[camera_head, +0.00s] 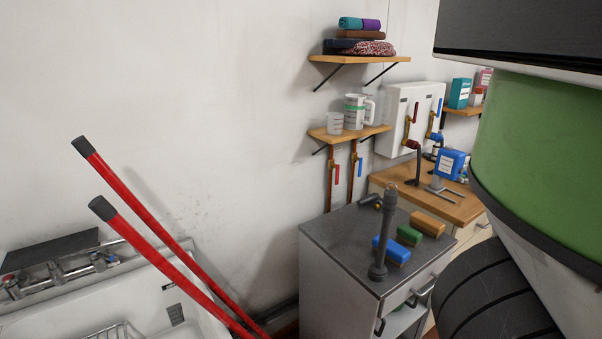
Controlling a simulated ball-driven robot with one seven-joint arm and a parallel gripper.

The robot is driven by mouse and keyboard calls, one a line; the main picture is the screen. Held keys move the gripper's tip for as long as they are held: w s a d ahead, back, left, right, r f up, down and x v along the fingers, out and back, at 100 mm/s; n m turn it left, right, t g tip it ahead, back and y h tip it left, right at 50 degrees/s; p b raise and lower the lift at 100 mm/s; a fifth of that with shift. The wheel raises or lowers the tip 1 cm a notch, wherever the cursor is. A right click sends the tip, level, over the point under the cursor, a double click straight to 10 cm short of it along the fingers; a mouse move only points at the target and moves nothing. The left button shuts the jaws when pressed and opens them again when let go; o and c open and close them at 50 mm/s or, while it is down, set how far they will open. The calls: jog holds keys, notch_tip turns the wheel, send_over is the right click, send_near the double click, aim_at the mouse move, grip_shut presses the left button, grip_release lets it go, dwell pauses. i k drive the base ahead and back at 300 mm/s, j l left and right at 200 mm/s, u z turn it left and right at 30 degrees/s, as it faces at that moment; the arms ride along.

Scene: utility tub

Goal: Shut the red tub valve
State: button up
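Two red-handled valves show in the head view, and I cannot tell for sure which is the tub valve. One red valve lever (336,173) is on a copper pipe below the lower shelf. It stands upright, about in line with the pipe, beside a blue lever (360,167) on a second pipe. Another red lever (416,112) stands upright in front of the white wall box (398,103), with a blue lever (439,107) to its right. The white tub (150,309) is at the lower left, with a metal mixer tap (57,273). My gripper is not in view.
Two red poles with dark ends (160,259) slant across the tub area. A grey-topped cabinet (341,236) below the pipes holds a grey upright tool (384,235) and several brushes or sponges. A shelf (366,132) with mugs is above the pipes. The right side is largely hidden.

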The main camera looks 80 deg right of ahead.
aim_at(337, 167)
jog(key=z, duration=2.15)
